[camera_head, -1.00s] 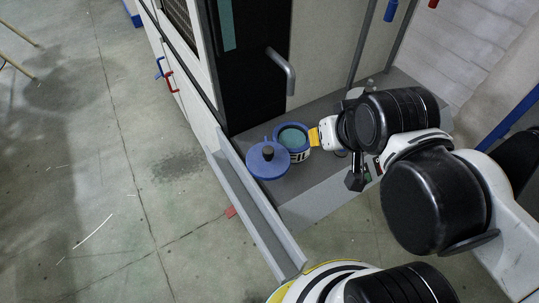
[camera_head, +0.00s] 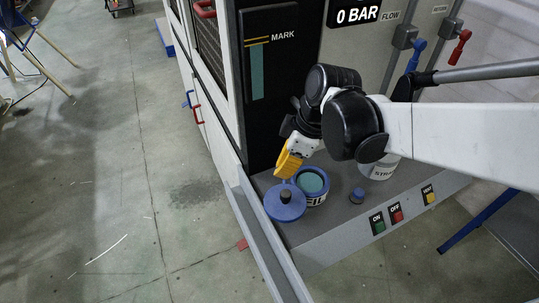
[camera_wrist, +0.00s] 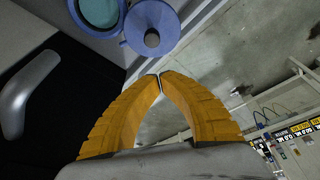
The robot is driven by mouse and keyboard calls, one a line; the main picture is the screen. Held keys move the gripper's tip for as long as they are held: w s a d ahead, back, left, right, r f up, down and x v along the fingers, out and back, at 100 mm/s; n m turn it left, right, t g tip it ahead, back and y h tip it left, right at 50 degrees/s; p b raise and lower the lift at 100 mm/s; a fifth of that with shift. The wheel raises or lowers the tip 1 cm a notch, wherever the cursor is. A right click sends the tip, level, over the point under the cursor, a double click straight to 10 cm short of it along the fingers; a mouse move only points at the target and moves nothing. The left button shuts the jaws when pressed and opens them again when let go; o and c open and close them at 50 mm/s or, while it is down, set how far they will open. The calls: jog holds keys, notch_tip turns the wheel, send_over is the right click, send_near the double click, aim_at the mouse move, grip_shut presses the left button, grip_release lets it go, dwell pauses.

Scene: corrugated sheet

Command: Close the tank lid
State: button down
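The tank (camera_head: 312,184) is a small round pot with a blue rim and teal contents, standing on the grey ledge with its top uncovered. Its lid (camera_head: 275,209), a blue disc with a dark knob, is open and sits out to the left of the tank, beside its rim. In the wrist view the lid (camera_wrist: 134,32) is above the fingertips and the tank (camera_wrist: 98,12) is at the upper left. My gripper (camera_head: 281,173) has yellow fingers and is just behind the lid and tank. Its fingertips (camera_wrist: 160,77) come together with nothing between them.
The dark panel with a MARK gauge (camera_head: 257,72) rises behind. A white container (camera_head: 381,172) and a small blue cap (camera_head: 357,195) stand right of the tank. Push buttons (camera_head: 395,213) line the ledge's front. A grey rail (camera_head: 262,232) runs along the left edge. A grey handle (camera_wrist: 25,92) is left in the wrist view.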

jog(key=w+a+f+n+g, duration=0.1)
jog(key=a+n, duration=0.1)
jog(key=n, duration=0.1)
jog(key=b, duration=0.4)
send_near(268, 201)
jog(key=a+f, duration=0.4)
jog(key=f, duration=0.1)
jog(key=shift+w+a+f, duration=0.15)
jog(key=shift+a+f, duration=0.15)
jog(key=shift+a, duration=0.1)
jog(key=shift+d+r, duration=0.2)
jog(key=shift+d, duration=1.45)
